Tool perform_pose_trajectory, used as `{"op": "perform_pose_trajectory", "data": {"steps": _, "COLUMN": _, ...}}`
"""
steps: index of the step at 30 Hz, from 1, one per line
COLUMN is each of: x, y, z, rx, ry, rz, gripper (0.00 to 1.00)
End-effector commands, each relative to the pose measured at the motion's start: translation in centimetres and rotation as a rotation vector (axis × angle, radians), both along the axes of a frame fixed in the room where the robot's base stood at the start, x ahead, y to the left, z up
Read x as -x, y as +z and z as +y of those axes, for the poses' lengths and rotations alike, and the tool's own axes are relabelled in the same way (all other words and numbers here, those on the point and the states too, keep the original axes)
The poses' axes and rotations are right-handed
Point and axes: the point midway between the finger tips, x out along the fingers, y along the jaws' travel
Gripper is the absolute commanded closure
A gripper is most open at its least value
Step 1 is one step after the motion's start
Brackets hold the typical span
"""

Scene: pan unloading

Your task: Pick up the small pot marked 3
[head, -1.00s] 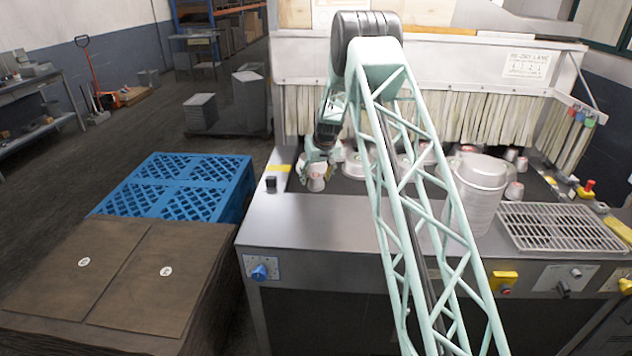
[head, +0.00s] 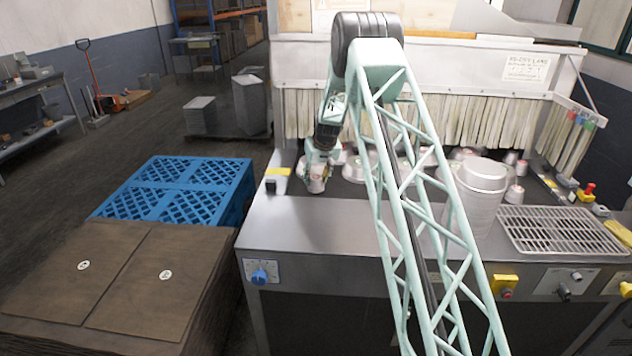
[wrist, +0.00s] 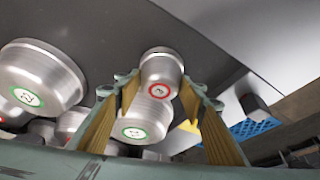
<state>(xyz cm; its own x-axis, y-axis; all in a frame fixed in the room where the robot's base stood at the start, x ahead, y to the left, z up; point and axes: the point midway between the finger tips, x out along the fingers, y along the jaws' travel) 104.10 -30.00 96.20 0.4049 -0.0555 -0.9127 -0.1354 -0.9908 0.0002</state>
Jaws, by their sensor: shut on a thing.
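The small pot (wrist: 161,66) is silvery metal with a red-ringed label that looks like a 3. In the wrist view it sits between the yellow-padded fingers of my gripper (wrist: 158,90). My gripper is shut on its sides. In the head view my gripper (head: 318,172) and the pot (head: 316,186) are at the left end of the steel counter (head: 300,222). I cannot tell whether the pot is clear of the surface.
In the wrist view a pot with a green-ringed label (wrist: 150,112) is close behind the held one, and a larger green-ringed pot (wrist: 40,75) is at left. A tall pot (head: 482,195) and a wire rack (head: 560,228) are at right. A blue crate (head: 180,185) stands left.

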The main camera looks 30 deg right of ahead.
Motion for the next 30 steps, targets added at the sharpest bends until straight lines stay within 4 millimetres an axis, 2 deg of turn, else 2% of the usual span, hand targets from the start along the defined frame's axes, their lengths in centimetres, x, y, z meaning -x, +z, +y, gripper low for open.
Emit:
{"op": "perform_pose_trajectory", "data": {"steps": 10, "x": -0.1, "y": 2.7, "z": 0.0, "rx": 0.001, "ry": 0.001, "rz": -0.002, "gripper": 0.73}}
{"op": "perform_pose_trajectory", "data": {"steps": 14, "x": 0.8, "y": 2.7, "z": 0.0, "rx": 0.000, "ry": -0.001, "rz": 0.000, "gripper": 0.73}}
{"op": "perform_pose_trajectory", "data": {"steps": 20, "x": 2.7, "y": 2.9, "z": 0.1, "rx": 0.000, "ry": -0.001, "rz": 0.000, "gripper": 0.73}}
{"op": "perform_pose_trajectory", "data": {"steps": 30, "x": 8.1, "y": 3.3, "z": 0.3, "rx": -0.001, "ry": -0.001, "rz": 0.001, "gripper": 0.73}}
